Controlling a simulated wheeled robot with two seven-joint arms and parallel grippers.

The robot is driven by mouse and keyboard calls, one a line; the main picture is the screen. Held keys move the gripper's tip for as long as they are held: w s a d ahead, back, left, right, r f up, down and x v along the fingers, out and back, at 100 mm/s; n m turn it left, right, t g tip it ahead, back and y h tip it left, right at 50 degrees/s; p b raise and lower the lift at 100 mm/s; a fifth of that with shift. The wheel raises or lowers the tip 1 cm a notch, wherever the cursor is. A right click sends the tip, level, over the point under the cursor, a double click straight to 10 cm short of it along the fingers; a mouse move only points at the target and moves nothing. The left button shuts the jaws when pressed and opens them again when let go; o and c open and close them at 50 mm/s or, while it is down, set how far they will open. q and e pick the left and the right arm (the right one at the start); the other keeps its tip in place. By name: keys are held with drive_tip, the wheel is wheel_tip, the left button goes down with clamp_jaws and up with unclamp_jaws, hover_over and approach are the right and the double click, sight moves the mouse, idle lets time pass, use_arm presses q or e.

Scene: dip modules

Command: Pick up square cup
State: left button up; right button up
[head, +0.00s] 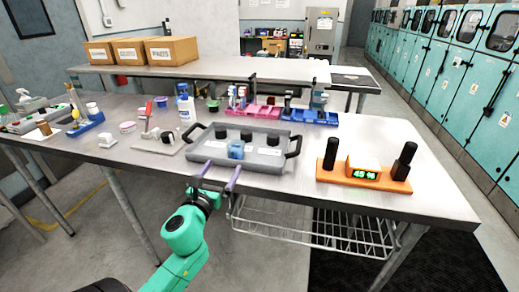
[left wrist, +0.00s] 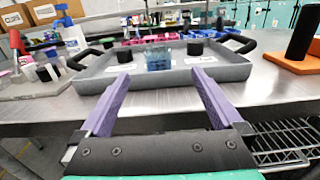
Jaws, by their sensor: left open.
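A square cup (head: 236,149), clear and bluish, stands on the grey tray (head: 200,158) near its front edge. In the left wrist view the cup (left wrist: 159,59) is ahead, roughly centred between the fingers. My left gripper (head: 219,170) is open and empty, its purple fingers pointing at the tray's front side, short of the cup. In the left wrist view the left gripper (left wrist: 162,82) has its fingers spread wide. Several black round pieces (head: 222,131) stand behind the cup in the tray. My right gripper is not in view.
An orange stand with a lit display (head: 364,172) is right of the tray. A small device on a pale plate (head: 160,138) is to the left. Pink and blue bins (head: 300,117) stand behind. The table's front right (head: 430,205) is clear. A wire rack (head: 310,230) hangs below.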

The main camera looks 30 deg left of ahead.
sight(233, 149)
use_arm(q)
drive_tip(key=x, duration=0.4)
drive_tip(key=p+x, duration=0.1)
drive_tip(key=x, duration=0.4)
drive_tip(key=p+x, duration=0.1)
drive_tip(key=x, duration=0.3)
drive_tip(key=shift+w+a, duration=0.15)
drive_tip(key=shift+a, duration=0.2)
drive_tip(key=shift+w+f, duration=0.1)
drive_tip(key=shift+w, duration=0.05)
drive_tip(key=c, duration=1.4)
